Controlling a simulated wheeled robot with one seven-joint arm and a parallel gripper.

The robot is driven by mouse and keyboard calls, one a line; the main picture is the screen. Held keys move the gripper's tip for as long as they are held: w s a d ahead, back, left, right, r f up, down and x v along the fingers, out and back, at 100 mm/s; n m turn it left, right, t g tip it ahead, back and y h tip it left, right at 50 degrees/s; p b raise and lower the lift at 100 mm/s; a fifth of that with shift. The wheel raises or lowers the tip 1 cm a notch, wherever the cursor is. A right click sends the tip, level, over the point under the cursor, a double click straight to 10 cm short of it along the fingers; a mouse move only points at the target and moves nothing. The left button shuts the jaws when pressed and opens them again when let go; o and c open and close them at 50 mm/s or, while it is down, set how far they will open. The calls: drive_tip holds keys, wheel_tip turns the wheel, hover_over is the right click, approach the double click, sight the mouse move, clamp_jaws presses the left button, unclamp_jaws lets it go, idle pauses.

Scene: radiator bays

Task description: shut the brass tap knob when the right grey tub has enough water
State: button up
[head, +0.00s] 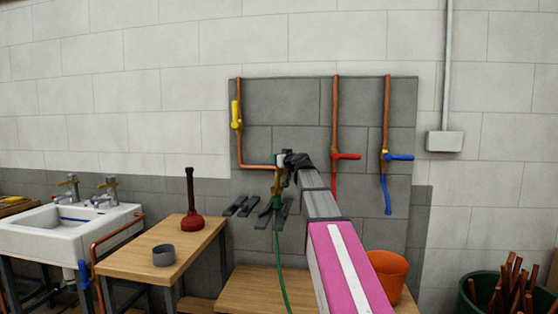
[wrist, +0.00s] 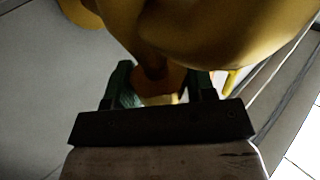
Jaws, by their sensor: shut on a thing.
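My gripper (head: 284,163) is at the end of the copper pipe on the dark grey wall panel, at the brass tap (head: 277,182). In the wrist view, the fingers (wrist: 160,90) are closed on a small brass-orange part, likely the tap knob, under a large yellow-brass body (wrist: 225,35). The knob's turn angle is hidden by the gripper. A green hose (head: 279,250) hangs from the tap and runs down out of the picture. One small grey tub (head: 163,256) stands on the wooden table; no second grey tub shows, and I cannot see any water level.
A red plunger (head: 192,222) stands on the wooden table (head: 135,265). A white sink (head: 65,245) is at left. An orange bucket (head: 390,277) stands behind my arm at right. Red-handled (head: 346,156) and blue-handled valves (head: 398,157) are on pipes right of the gripper.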

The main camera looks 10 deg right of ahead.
drive_tip(key=shift+h, duration=0.3)
drive_tip(key=o, duration=0.9)
drive_tip(key=shift+s, duration=0.1)
drive_tip(key=v, duration=1)
drive_tip(key=shift+s+d+f, duration=0.1)
drive_tip(key=shift+s+f, duration=0.05)
drive_tip(key=shift+s, duration=0.15)
